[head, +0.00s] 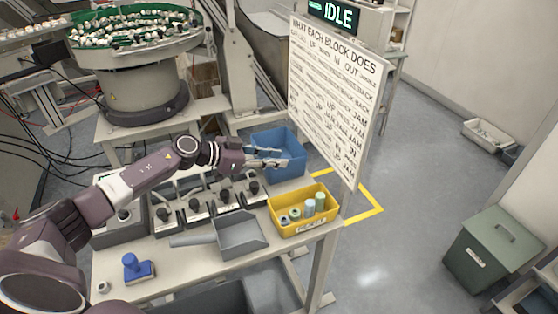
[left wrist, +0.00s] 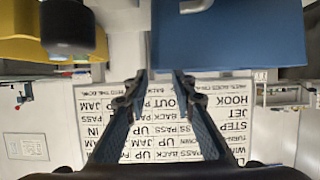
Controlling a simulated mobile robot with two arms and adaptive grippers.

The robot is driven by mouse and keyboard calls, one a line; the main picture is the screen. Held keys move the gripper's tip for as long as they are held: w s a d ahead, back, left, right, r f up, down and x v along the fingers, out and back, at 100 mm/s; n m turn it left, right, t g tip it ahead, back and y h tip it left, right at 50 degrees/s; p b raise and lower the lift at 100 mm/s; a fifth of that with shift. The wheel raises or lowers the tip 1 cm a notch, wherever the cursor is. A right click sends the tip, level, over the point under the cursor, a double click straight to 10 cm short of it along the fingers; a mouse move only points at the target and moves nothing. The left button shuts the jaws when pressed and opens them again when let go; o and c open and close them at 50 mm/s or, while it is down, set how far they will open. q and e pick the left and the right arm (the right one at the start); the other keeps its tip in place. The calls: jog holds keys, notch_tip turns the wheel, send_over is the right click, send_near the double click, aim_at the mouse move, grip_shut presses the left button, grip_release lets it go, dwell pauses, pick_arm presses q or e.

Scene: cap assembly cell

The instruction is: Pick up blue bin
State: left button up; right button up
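The blue bin (head: 290,140) stands upright at the back right of the workbench, behind the yellow bin. It looks open-topped. In the left wrist view a blue surface of the bin (left wrist: 230,40) fills the upper right. My left gripper (head: 285,157) reaches in from the left and overlaps the bin's near side in the head view. In the left wrist view its fingers (left wrist: 160,82) are apart with nothing between them. I cannot tell whether a finger touches the bin. My right gripper is not in view.
A yellow bin (head: 305,222) with several small cylinders stands close in front. A row of black-knobbed stations (head: 224,196) lies under my arm. A grey scoop (head: 240,238) and blue stamp (head: 137,268) are nearer. A sign board (head: 335,100) stands just right of the bin.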

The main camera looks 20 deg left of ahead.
pick_arm(q)
jog(key=b+x, duration=0.2)
jog(key=x, duration=0.1)
jog(key=shift+s+d+f+b, duration=0.15)
jog(key=shift+d+f+b, duration=0.15)
jog(key=shift+w+d+f+b, duration=0.1)
jog(key=shift+w+d+b, duration=0.25)
jog(key=shift+w, duration=0.15)
grip_shut()
